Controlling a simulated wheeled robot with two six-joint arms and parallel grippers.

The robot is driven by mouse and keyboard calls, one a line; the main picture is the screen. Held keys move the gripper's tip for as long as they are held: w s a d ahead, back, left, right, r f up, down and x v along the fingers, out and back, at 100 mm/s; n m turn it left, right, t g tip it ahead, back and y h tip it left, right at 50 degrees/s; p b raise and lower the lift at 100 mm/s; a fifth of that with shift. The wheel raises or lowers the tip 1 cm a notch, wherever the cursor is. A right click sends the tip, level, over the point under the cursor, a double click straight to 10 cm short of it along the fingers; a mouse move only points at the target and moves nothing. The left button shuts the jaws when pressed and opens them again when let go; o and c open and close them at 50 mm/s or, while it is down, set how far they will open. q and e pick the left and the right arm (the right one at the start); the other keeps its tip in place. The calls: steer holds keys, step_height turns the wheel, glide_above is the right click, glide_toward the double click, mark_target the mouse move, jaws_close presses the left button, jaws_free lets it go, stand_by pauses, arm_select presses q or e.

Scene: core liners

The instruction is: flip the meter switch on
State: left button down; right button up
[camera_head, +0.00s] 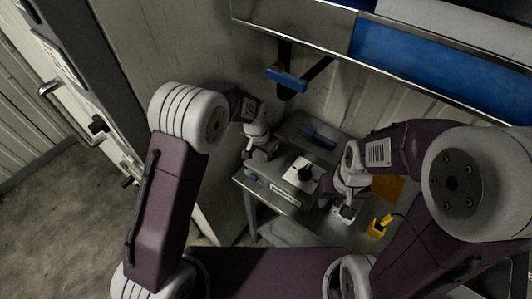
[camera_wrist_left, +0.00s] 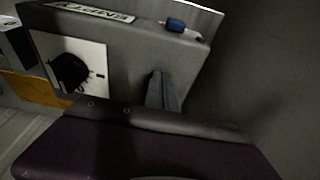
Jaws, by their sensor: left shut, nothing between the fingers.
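The meter (camera_head: 275,185) is a grey box on a small metal table, with a black knob on a white plate (camera_head: 304,174) and a label on its front. A small blue switch (camera_head: 252,177) sits at the left end of the front. In the left wrist view, the blue switch (camera_wrist_left: 175,24) is near the top and the black knob (camera_wrist_left: 70,72) is at the left. My left gripper (camera_head: 256,156) is shut and empty, just above the switch end; its finger (camera_wrist_left: 164,90) appears apart from the switch. My right gripper (camera_head: 343,212) is right of the meter; its jaws are unclear.
A yellow object (camera_head: 380,226) and an orange sheet (camera_head: 386,190) lie right of the meter. A blue object (camera_head: 318,137) lies behind it. A blue-fronted shelf (camera_head: 405,50) overhangs the back right. A door with handles (camera_head: 98,126) stands at the left.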

arm_select(q)
steer(key=shift+w+d+r+p, duration=0.3)
steer(key=shift+w+r+p, duration=0.15)
steer(key=shift+p, duration=0.15)
steer(key=shift+w+d, duration=0.1)
steer(key=shift+w, duration=0.05)
arm_select(e)
steer(key=shift+r, duration=0.6)
